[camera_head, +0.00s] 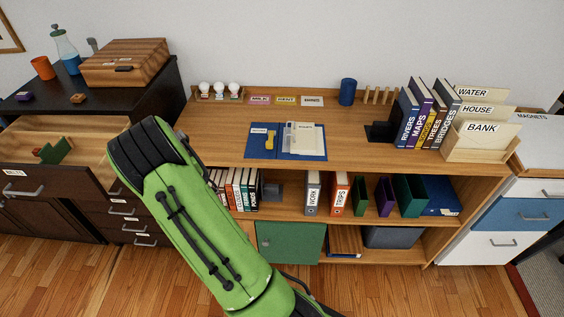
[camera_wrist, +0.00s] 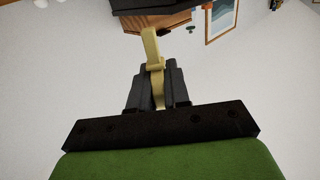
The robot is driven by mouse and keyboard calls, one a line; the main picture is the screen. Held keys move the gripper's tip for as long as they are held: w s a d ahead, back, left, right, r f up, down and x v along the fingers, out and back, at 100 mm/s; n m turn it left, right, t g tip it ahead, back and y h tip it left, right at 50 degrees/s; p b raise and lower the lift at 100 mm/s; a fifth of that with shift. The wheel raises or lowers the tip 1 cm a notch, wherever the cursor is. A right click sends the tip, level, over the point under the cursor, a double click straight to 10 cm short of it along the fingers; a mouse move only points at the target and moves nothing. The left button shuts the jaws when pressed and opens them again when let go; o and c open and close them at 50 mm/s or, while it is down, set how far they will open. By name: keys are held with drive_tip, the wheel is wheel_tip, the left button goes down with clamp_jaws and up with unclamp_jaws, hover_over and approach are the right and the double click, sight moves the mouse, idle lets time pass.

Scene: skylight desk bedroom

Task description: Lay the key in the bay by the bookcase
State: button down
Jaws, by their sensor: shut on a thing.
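The key is a pale brass-coloured bar in the wrist view (camera_wrist: 152,48), held between the dark fingers of my gripper (camera_wrist: 158,72). My gripper is shut on it, and its far end sticks out beyond the fingertips. In the head view my green arm rises across the lower left, and the gripper and key cannot be made out there. The wooden bookcase (camera_head: 390,164) stands right of my arm, with books, binders and bins on its shelves. I cannot tell which space is the bay; my arm hides part of the left side.
A dark dresser (camera_head: 95,100) stands at left, its open drawer (camera_head: 75,135) holding a green object. A wooden box (camera_head: 125,62) is on top.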

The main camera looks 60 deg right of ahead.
drive_tip(key=s+d+f+m+g+h+b, duration=0.1)
drive_tip(key=s+d+f+m+g+h, duration=0.15)
drive_tip(key=s+d, duration=0.65)
drive_tip(key=s+d+f+m+g+h+b, duration=0.1)
drive_tip(key=s+d+m+g+h, duration=0.35)
drive_tip(key=d, duration=0.95)
drive_tip(key=s+d+f+m+g+h+b, duration=0.1)
drive_tip(key=s+d+f+h+b, duration=0.1)
drive_tip(key=s+d, duration=0.8)
drive_tip(key=f, duration=0.3)
drive_tip(key=d+f+b, duration=0.1)
drive_tip(key=f, duration=0.2)
drive_tip(key=w+f+b, duration=0.1)
drive_tip(key=f, duration=0.2)
drive_tip(key=shift+d+f, duration=0.15)
drive_tip(key=shift+f, duration=0.1)
drive_tip(key=shift+f, duration=0.15)
drive_tip(key=c, duration=1.1)
unclamp_jaws()
